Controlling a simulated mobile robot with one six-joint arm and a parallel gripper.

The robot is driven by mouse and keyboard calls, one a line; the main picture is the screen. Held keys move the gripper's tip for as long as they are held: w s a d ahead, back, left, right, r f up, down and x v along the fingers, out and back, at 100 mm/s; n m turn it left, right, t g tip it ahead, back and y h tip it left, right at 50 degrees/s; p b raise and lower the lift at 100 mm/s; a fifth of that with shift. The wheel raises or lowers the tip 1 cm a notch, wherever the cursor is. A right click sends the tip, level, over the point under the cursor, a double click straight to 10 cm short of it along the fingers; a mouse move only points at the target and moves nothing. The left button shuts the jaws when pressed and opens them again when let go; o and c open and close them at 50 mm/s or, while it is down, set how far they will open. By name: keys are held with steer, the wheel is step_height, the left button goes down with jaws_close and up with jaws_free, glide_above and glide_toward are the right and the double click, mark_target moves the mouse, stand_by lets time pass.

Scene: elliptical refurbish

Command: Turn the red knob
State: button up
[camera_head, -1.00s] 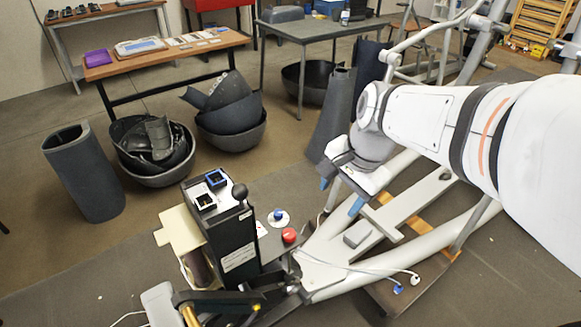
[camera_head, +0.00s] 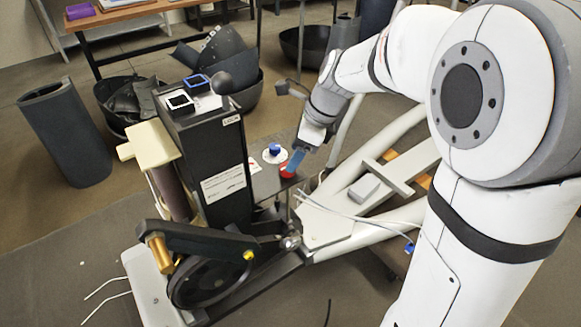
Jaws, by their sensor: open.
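The red knob (camera_head: 287,171) sits on a small grey plate beside the black box of the elliptical machine, and part of it is hidden behind a blue fingertip. My gripper (camera_head: 294,161) is at the knob, pointing down and to the left, with its blue finger over or against the knob's right side. I cannot tell whether it touches the knob. Only one finger shows clearly. A blue knob (camera_head: 274,149) on a white disc stands just behind the red one.
The black box (camera_head: 215,165) with a ball-topped lever (camera_head: 222,84) rises close to the left of the knobs. White frame tubes (camera_head: 345,235) and loose cables lie to the right. A grey cylinder (camera_head: 68,135) and bins of dark parts stand behind.

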steer(key=b+x, duration=0.1)
steer(key=x, duration=0.3)
steer(key=shift+f, duration=0.1)
steer(key=shift+c, duration=0.5)
steer(key=c, duration=0.9)
